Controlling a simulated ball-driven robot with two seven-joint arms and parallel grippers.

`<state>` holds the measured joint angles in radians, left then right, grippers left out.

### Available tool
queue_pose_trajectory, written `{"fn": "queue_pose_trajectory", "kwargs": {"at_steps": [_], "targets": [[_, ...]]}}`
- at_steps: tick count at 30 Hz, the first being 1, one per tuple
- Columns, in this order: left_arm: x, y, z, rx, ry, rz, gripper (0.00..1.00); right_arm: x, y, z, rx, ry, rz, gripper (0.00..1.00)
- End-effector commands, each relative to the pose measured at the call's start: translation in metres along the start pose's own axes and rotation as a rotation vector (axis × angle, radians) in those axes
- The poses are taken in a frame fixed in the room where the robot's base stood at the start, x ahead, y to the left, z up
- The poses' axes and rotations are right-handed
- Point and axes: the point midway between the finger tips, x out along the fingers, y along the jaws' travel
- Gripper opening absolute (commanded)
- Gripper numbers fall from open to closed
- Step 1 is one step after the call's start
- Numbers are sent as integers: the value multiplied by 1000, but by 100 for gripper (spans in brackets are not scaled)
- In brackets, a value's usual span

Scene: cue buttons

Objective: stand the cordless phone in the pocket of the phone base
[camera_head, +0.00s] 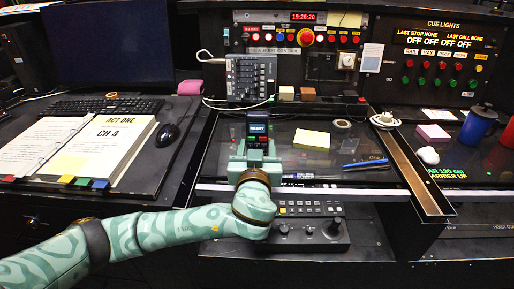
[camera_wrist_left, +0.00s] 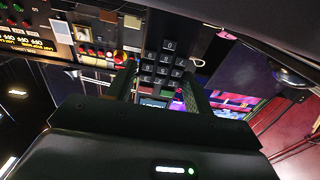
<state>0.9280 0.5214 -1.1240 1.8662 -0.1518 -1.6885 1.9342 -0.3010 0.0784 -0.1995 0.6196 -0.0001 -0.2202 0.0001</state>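The cordless phone (camera_head: 258,129) is dark, with a lit blue display that reads READY. It stands out beyond my left gripper (camera_head: 256,146), whose fingers are on both sides of it above the desk's glass top. In the left wrist view, dark keys of a keypad (camera_wrist_left: 165,65) show between and beyond the fingers of the left gripper (camera_wrist_left: 159,80). A grey unit with dark keys (camera_head: 250,78) stands behind the phone; I cannot tell whether it is the phone base, and no pocket shows clearly. My right gripper is in neither view.
A yellow note pad (camera_head: 311,140), a blue pen (camera_head: 365,162) and a tape roll (camera_head: 342,126) lie right of the gripper. An open binder (camera_head: 75,145) and a mouse (camera_head: 167,135) are left. A blue cup (camera_head: 478,123) stands at right. Button panels line the back.

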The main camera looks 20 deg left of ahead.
Motion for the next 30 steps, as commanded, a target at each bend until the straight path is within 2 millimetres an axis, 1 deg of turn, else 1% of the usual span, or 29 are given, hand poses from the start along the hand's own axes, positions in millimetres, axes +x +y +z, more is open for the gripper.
{"fn": "queue_pose_trajectory", "kwargs": {"at_steps": [1,2,9,12,14,17,21,24,27,30], "targets": [[0,0,0,0,1,0,67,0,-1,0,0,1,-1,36],[0,0,0,0,1,0,69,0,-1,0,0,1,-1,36],[0,0,-1,1,1,-1,69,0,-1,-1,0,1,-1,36],[-2,0,-5,1,0,0,69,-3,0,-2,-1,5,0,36],[-10,0,-5,-1,-1,2,69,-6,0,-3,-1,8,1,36],[-30,0,-5,-2,-4,2,69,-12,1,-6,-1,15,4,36],[-65,0,-5,-3,-5,2,69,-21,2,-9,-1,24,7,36],[-87,0,-5,-3,-4,1,69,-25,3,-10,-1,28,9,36],[-104,0,-5,-3,-3,1,69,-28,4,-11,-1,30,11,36],[-115,0,-4,-1,-1,1,69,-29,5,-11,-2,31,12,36]]}}
